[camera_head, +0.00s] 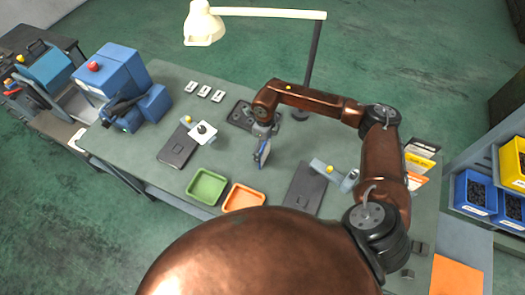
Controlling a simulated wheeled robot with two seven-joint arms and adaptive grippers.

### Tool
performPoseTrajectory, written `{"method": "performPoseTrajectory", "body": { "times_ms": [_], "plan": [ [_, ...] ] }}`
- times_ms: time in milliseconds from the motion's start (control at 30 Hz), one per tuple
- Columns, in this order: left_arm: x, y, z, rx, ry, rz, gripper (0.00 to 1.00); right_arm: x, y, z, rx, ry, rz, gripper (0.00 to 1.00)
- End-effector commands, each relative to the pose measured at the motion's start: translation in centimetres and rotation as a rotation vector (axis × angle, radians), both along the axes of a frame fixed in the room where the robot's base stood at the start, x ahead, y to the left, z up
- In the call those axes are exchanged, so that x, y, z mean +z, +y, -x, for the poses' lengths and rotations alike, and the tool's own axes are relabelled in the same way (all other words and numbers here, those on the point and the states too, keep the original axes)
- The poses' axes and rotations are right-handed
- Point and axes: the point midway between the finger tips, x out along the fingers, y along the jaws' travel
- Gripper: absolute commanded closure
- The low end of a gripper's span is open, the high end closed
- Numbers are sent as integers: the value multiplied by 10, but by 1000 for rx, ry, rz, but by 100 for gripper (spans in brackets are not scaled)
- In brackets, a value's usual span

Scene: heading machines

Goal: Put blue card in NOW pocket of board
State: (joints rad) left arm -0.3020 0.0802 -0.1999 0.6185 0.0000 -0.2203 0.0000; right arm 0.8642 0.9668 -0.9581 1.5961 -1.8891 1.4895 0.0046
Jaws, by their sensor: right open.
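A narrow blue piece (263,153), which looks like the blue card seen nearly edge-on, is upright near the middle of the table. My right gripper (263,135) is directly above it, pointing down, with open jaws. The fingertips are too small to tell whether they are around the card or touching it. The board (420,152) stands at the right table edge behind my right arm and shows dark, yellow and orange parts. My arm hides part of it, and its pocket labels are too small to read. My left gripper is out of view.
A green tray (207,187) and an orange tray (243,198) lie near the front edge. A lamp (311,70) stands at the back. A blue machine (112,75) is at left. Dark plates (305,188) and small fixtures surround the gripper.

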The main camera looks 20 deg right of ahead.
Motion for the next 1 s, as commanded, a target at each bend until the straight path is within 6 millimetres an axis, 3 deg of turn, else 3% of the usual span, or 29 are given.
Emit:
{"method": "performPoseTrajectory", "body": {
  "times_ms": [233, 400, 667, 1000],
  "plan": [
    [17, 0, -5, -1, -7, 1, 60, -31, 0, -1, 1, 3, -2, 0],
    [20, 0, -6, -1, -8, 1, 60, -50, 0, -2, 2, 1, -3, 0],
    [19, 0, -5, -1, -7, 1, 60, -53, 0, -2, 2, 0, -1, 0],
    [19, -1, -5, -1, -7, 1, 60, -53, 0, -2, 2, 0, -1, 23]
  ]
}}
